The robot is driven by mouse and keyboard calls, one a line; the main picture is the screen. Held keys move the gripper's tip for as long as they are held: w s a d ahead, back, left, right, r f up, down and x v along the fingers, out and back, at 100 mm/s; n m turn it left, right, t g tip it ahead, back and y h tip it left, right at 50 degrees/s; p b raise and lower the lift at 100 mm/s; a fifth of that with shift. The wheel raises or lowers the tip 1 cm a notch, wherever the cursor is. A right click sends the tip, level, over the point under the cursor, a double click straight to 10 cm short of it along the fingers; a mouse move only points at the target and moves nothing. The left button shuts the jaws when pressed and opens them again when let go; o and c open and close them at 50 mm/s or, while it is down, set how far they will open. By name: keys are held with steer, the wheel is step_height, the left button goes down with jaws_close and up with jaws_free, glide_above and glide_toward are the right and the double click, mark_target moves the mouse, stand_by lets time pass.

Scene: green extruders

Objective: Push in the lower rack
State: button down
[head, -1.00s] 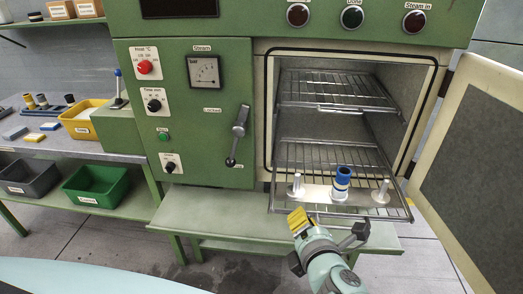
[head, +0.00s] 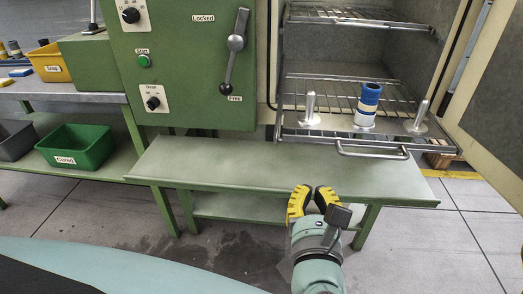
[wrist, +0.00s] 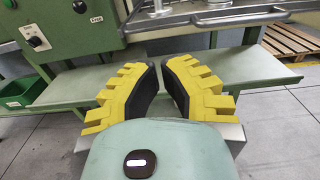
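The lower rack (head: 300,136) is a wire shelf sticking out of the front of the open green oven, with a bar handle (head: 372,155). On it lies a pale plate with two upright light pegs (head: 310,108) and a blue and white cylinder (head: 368,104) between them. My gripper (head: 313,190) is below and in front of the rack, left of its handle, touching nothing visible. In the wrist view its yellow fingers (wrist: 162,66) lean together with a narrow gap at the tips and nothing between them. The rack's front edge shows above them (wrist: 205,20).
The upper rack (head: 350,17) sits inside the oven. The oven door (head: 497,75) stands open at the right. A green bench (head: 240,166) lies below the oven, with bare floor in front. A green bin (head: 78,147) and yellow bin (head: 52,63) are at the left.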

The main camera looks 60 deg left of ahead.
mark_target(310, 143)
steer(key=b+x, duration=0.1)
steer(key=x, duration=1.3)
steer(key=shift+w+d+b, duration=0.1)
steer(key=shift+b, duration=0.3)
